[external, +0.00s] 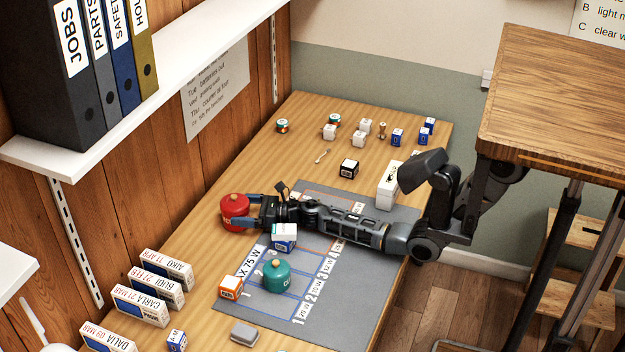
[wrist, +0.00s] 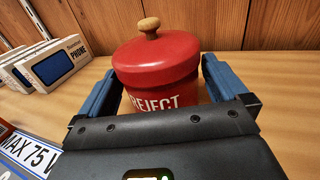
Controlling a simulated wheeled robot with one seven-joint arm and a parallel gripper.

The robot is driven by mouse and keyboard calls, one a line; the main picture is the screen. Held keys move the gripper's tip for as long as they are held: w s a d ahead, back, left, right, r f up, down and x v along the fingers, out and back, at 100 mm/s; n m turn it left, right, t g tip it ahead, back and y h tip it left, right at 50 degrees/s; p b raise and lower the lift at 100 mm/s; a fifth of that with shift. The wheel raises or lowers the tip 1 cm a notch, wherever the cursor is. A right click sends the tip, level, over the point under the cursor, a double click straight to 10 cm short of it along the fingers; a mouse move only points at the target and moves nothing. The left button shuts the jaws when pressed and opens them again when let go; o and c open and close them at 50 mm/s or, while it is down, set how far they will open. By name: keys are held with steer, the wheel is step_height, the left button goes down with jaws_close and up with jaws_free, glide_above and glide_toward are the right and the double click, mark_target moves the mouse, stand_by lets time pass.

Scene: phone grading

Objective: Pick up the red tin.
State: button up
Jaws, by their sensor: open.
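The red tin (external: 236,207) stands upright on the wooden table near the plank wall. In the wrist view the red tin (wrist: 160,72) shows a lid with a wooden knob and the word REJECT. My gripper (external: 243,212) reaches in low from the right in the external view. Its blue fingers are open, one on each side of the tin, as the wrist view also shows for my gripper (wrist: 160,88). A thin gap shows by the fingers. The gripper's body hides the tin's lower front in the wrist view.
A grey mat (external: 345,318) lies under my arm, with a teal tin (external: 277,276) and an orange box (external: 230,287) on it. White phone boxes (external: 140,306) stand at the front left. Several small boxes and a black box (external: 349,169) stand at the far end. A shelf (external: 190,65) overhangs the wall side.

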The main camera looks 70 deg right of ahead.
steer(key=shift+b+x, duration=0.5)
steer(key=shift+x, duration=0.9)
steer(key=c, duration=0.8)
